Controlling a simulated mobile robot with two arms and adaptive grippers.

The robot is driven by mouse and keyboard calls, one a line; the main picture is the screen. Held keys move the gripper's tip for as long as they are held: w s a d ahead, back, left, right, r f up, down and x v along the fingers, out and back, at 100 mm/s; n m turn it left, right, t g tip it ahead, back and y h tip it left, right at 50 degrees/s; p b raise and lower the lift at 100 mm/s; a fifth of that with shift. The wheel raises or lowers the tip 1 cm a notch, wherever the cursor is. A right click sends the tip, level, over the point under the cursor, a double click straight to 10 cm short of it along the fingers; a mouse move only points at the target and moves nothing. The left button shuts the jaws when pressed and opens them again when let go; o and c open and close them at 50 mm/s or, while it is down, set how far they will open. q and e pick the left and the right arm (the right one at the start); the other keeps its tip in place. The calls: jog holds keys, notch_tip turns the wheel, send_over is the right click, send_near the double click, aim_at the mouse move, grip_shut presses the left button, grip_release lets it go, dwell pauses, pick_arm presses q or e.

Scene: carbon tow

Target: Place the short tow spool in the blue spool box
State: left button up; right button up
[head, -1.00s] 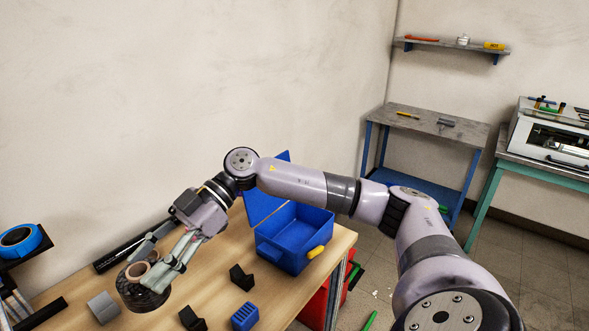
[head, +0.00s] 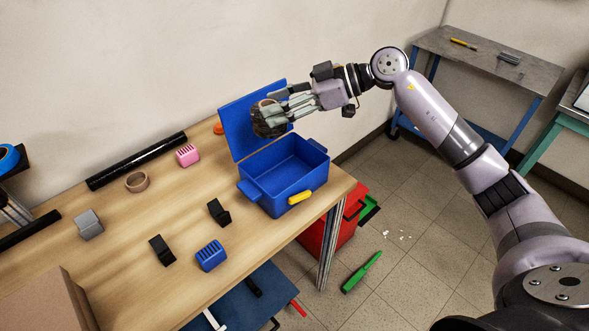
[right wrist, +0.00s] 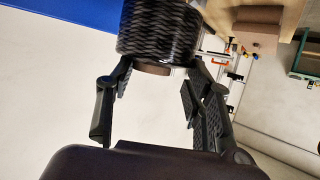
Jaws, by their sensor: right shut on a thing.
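The short tow spool (head: 266,124) is dark with a woven-looking wound surface and a brown core. My right gripper (head: 275,110) is shut on it and holds it in the air by the raised lid, above the back-left part of the blue spool box (head: 286,205). In the right wrist view the spool (right wrist: 158,32) sits at the ends of the fingers (right wrist: 160,70). The box stands open on the table, with its lid (head: 240,122) up at the back and a yellow latch at the front. Its visible inside looks empty. My left gripper is not in view.
The wooden table (head: 120,235) carries a black tube (head: 137,160), a brown ring (head: 137,181), a pink block (head: 187,155), a grey block (head: 88,223), a blue block (head: 211,256) and black blocks (head: 219,212). A cardboard box (head: 45,305) is at front left.

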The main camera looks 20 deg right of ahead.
notch_tip(320, 180, down, 18)
jog(key=p, duration=0.1)
jog(key=shift+r, duration=0.2)
jog(key=shift+a+f, duration=0.1)
jog(key=shift+f, duration=0.5)
jog(key=o, duration=1.4)
jog(key=shift+c, duration=0.2)
jog(key=shift+f, duration=0.1)
